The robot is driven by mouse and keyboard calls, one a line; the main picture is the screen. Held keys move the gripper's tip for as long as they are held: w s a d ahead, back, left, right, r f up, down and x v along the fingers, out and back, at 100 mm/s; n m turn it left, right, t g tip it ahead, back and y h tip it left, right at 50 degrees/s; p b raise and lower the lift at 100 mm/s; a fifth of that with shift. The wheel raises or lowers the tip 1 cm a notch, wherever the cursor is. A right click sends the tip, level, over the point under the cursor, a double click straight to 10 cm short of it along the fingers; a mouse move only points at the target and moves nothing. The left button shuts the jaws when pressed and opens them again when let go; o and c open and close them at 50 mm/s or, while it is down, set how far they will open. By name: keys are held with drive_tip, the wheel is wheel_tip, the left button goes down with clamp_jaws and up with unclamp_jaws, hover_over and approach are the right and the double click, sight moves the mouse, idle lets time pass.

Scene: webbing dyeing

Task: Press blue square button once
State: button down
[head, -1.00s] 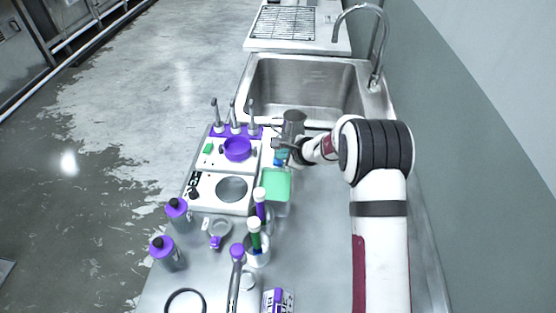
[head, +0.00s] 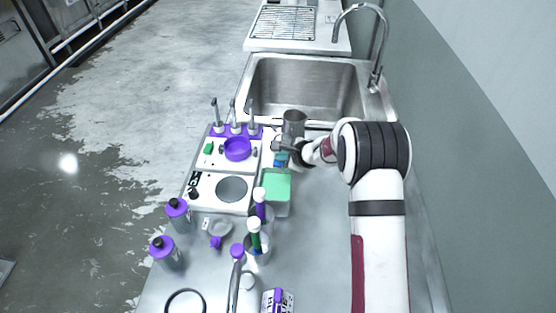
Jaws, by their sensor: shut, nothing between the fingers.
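A small blue patch (head: 281,161) shows just below my gripper, above the green-topped container. It may be the blue square button, but it is partly covered and too small to tell its shape. My gripper (head: 280,147) is shut and empty, at the right edge of the white panel, close to the blue patch. I cannot tell whether it touches it. A green square button (head: 208,149) shows on the left of the white panel (head: 213,163).
A purple dish (head: 237,149) sits on the panel, with several nozzles behind it. The green-topped container (head: 277,185) stands in front of my gripper. Purple-capped bottles (head: 178,213) stand at left. The sink (head: 305,85) is behind. Bare counter (head: 318,230) lies at right.

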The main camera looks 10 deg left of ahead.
sight(281, 164)
drive_tip(key=shift+r, duration=0.85)
drive_tip(key=shift+r, duration=2.55)
